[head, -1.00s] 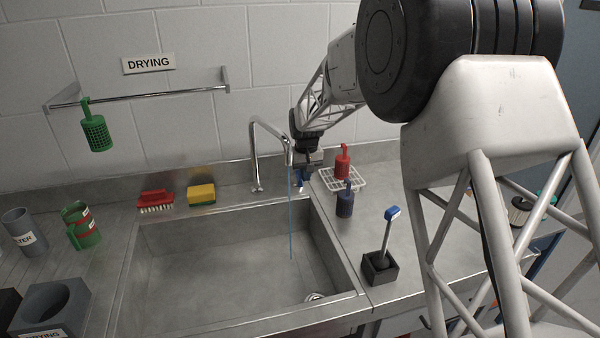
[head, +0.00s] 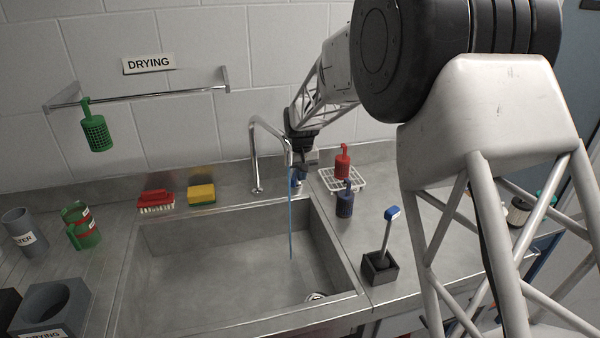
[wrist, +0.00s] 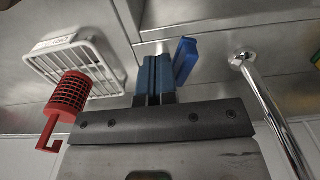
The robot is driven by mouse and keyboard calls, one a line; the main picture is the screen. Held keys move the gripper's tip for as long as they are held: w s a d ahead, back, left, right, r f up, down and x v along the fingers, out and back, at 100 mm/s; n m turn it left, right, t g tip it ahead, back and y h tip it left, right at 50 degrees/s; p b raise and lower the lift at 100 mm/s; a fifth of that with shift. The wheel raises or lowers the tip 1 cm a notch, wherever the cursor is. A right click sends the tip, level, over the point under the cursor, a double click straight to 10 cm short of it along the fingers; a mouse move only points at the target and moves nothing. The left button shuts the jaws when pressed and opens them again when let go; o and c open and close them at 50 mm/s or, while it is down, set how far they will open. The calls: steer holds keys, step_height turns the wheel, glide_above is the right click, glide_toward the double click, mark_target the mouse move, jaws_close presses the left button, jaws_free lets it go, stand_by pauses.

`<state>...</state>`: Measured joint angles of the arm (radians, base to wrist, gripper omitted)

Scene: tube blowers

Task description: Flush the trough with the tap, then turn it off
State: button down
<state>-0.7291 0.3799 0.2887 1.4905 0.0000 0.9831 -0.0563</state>
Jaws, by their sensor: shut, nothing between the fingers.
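The steel tap (head: 256,155) stands behind the trough (head: 170,275), and a blue water stream (head: 291,225) falls from its spout into the trough. The tap's pipe also shows at the right of the wrist view (wrist: 270,105). A blue lever (wrist: 185,60) stands tilted beside my gripper's fingers, between them and the pipe. My gripper (wrist: 154,78) has its two blue fingers shut together and empty, close to the lever's left side; I cannot tell if they touch. In the head view, my gripper (head: 298,181) is low behind the stream, and the lever is hard to make out there.
A white rack (head: 330,180) with a red strainer (head: 342,161) stands right of my gripper, with a dark blue strainer (head: 345,200) in front. A brush in a black holder (head: 380,268) is nearer. A red brush (head: 156,201) and yellow sponge (head: 201,194) lie left of the tap.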

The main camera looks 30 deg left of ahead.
steer(key=shift+w+d+r, duration=0.15)
steer(key=shift+r, duration=0.85)
steer(key=shift+w+d+r, duration=0.1)
steer(key=shift+d+r, duration=0.05)
steer(key=shift+r, duration=0.85)
steer(key=shift+a, duration=0.15)
steer(key=s+a, duration=0.3)
steer(key=a, duration=0.2)
steer(key=shift+a, duration=0.35)
steer(key=shift+f, duration=0.15)
